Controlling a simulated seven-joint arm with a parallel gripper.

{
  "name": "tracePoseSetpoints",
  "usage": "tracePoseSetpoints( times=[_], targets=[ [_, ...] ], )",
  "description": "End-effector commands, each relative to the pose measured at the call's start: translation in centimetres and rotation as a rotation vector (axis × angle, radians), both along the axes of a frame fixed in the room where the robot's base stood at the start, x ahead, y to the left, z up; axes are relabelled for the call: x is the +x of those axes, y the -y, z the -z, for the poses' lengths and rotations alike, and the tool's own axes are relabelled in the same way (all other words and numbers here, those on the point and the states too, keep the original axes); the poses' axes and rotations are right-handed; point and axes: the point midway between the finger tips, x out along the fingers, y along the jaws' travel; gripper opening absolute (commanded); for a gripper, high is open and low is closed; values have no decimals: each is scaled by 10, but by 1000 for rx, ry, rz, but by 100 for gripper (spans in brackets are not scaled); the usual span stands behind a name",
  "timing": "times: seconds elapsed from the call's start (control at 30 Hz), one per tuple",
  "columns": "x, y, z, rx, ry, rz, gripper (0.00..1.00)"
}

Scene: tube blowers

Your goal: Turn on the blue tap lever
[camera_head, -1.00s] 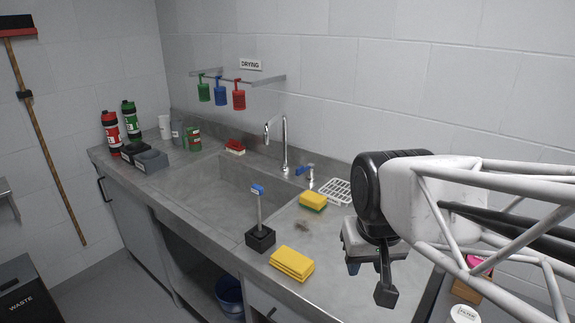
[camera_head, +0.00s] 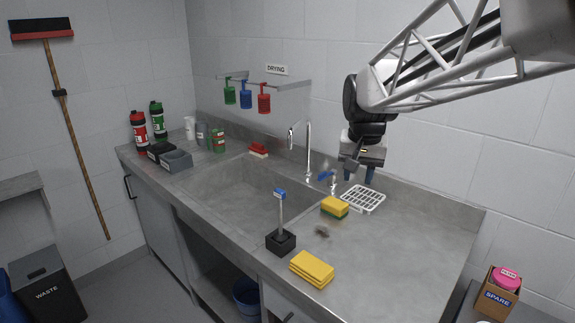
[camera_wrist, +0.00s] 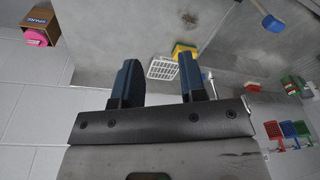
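The blue tap lever (camera_head: 325,176) sits on a short metal tap at the back right of the sink, to the right of the tall curved spout (camera_head: 308,150). My gripper (camera_head: 358,176) is above the back of the counter, just right of the lever in the head view, with a visible gap between them. Its two dark blue fingers are apart with nothing between them. In the wrist view the fingers of my gripper (camera_wrist: 160,80) show spread. The blue lever cannot be made out there; a small metal part beside the right finger may be the tap.
A white drying rack (camera_head: 363,199) lies below my gripper. A yellow-green sponge (camera_head: 335,207) is by the sink edge, and a brush stands in a black holder (camera_head: 281,242). Yellow cloths (camera_head: 312,268) lie in front. The right counter (camera_head: 420,235) is clear.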

Motion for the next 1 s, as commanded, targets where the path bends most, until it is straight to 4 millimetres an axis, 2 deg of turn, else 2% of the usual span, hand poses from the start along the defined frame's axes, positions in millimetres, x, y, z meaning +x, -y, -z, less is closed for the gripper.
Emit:
tracePoseSetpoints(
  times=[0.1,0.5,1.0],
  targets=[
    [30,0,0,4,-9,28,38],
    [128,0,7,17,-38,124,38],
    [246,0,37,31,-74,247,38]
  ],
)
